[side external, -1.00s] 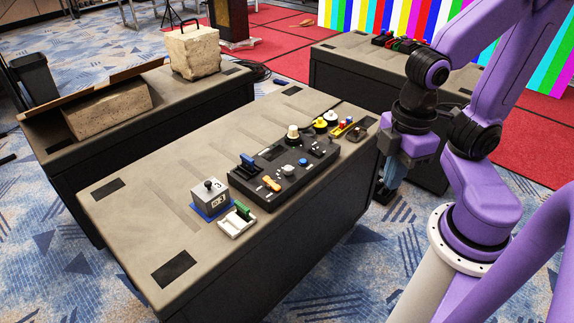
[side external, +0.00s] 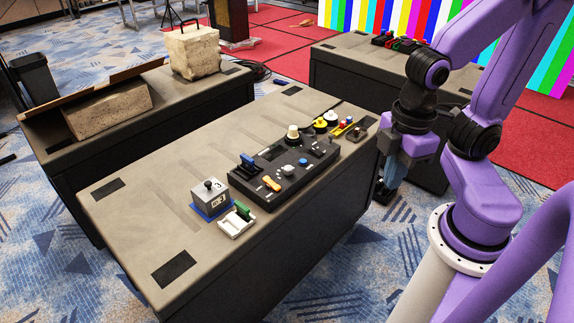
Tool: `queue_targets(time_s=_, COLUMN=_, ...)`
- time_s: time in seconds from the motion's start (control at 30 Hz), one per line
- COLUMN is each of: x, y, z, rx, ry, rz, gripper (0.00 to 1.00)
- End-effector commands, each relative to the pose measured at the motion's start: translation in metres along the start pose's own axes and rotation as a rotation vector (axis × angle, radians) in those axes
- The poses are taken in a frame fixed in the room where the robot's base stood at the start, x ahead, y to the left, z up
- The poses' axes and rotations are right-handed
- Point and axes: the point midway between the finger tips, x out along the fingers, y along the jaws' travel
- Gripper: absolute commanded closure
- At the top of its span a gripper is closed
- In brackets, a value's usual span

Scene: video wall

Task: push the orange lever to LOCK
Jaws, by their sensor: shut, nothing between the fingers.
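The orange lever (side external: 272,184) lies on the near left part of a black control panel (side external: 259,201) on the middle table. Its LOCK marking is too small to read. My gripper (side external: 383,197) hangs pointing down beyond the table's right edge, to the right of the panel and well apart from the lever. It is shut and holds nothing.
A blue lever (side external: 248,160), a blue button (side external: 303,162) and other knobs share the panel. A grey box (side external: 209,196) and a white-and-green piece (side external: 236,222) stand left of it. Yellow knobs (side external: 320,125) stand behind. The table's front left (side external: 130,235) is clear.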

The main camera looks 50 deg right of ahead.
Motion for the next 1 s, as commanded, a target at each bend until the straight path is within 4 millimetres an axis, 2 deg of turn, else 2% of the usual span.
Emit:
queue_targets(time_s=0.5, x=0.0, y=0.0, z=0.0, rx=0.0, ry=0.0, rz=0.0, gripper=1.0)
queue_targets(time_s=0.63, x=0.003, y=0.003, z=-0.006, rx=0.003, ry=0.011, rz=0.0, gripper=1.0)
queue_targets(time_s=0.77, x=0.013, y=0.013, z=-0.027, rx=0.009, ry=0.058, rz=0.002, gripper=1.0)
queue_targets(time_s=1.0, x=0.043, y=0.056, z=-0.085, rx=0.027, ry=0.211, rz=0.04, gripper=1.0)
